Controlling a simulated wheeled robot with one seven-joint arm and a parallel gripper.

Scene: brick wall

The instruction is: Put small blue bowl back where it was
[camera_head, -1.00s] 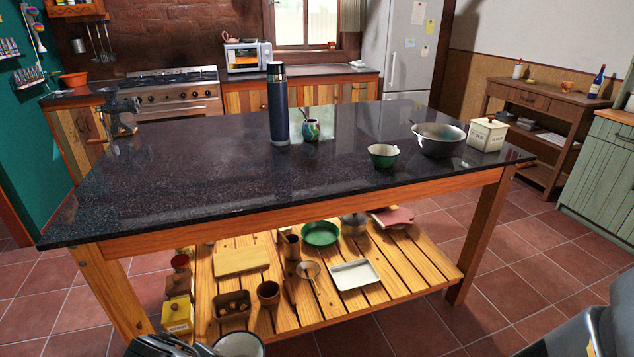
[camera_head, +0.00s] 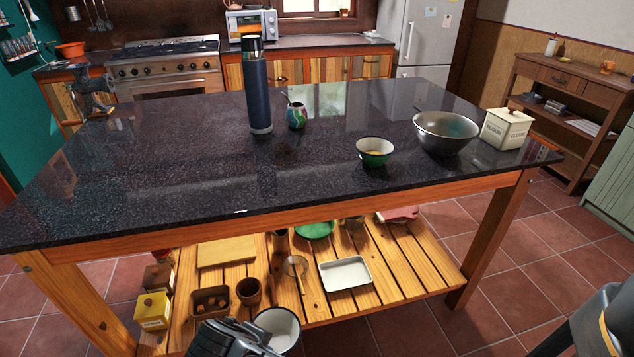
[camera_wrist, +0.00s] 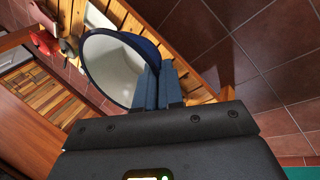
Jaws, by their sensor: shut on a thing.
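My gripper (camera_head: 262,332) is at the bottom of the head view, in front of the island's lower shelf. It is shut on the rim of the small blue bowl (camera_head: 281,322), whose white inside faces up in the head view. In the wrist view the bowl (camera_wrist: 108,68) shows a white inside and a dark blue outer side, pinched at its edge between the two fingers (camera_wrist: 164,82). The bowl appears held in the air near the shelf's front edge. Whether it touches the shelf cannot be told.
The dark-topped island (camera_head: 180,165) carries a tall blue flask (camera_head: 258,95), a patterned cup (camera_head: 296,116), a green bowl (camera_head: 374,157), a metal bowl (camera_head: 430,145) and a flour tin (camera_head: 505,130). The slatted shelf (camera_head: 405,275) holds a white tray (camera_head: 345,273), a yellow tin (camera_head: 153,311) and pots.

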